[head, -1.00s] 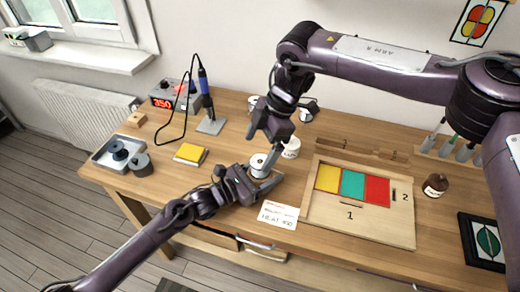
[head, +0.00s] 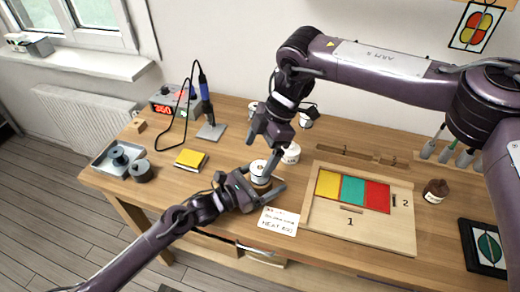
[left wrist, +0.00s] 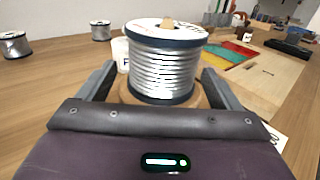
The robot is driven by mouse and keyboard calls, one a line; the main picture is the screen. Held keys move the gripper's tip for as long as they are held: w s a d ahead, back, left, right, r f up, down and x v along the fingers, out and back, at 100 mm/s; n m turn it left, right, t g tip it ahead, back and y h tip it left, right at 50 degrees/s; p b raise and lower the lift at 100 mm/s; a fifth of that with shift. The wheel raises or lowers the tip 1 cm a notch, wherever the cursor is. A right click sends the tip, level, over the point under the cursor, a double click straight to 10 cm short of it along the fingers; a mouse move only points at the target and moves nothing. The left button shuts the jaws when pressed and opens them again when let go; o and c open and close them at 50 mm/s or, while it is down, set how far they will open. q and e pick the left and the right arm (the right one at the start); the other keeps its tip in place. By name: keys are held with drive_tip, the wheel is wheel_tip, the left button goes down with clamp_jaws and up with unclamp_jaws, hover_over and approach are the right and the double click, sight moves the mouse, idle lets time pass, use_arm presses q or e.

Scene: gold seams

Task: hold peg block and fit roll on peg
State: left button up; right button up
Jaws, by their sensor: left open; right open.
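The solder roll (head: 259,167), silver wire between dark-rimmed flanges, sits upright on the round wooden peg block (head: 263,184). In the left wrist view the roll (left wrist: 165,70) stands over the block (left wrist: 200,103), and the wooden peg tip (left wrist: 168,22) shows in its top hole. My left gripper (head: 266,184) is open, with its fingers on either side of the block; I cannot tell whether they touch it. My right gripper (head: 262,153) is open just above the roll, pointing down and not holding it. The peg's shaft is hidden inside the roll.
A white pot (head: 291,153) stands close behind the roll. A note card (head: 279,221) lies in front, and a wooden board (head: 385,228) with coloured panels lies to the right. A yellow pad (head: 190,158), soldering stand (head: 211,131) and grey tray (head: 103,166) are to the left.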

use_arm(q)
drive_tip(key=v, duration=1.2)
drive_tip(key=shift+f, duration=0.1)
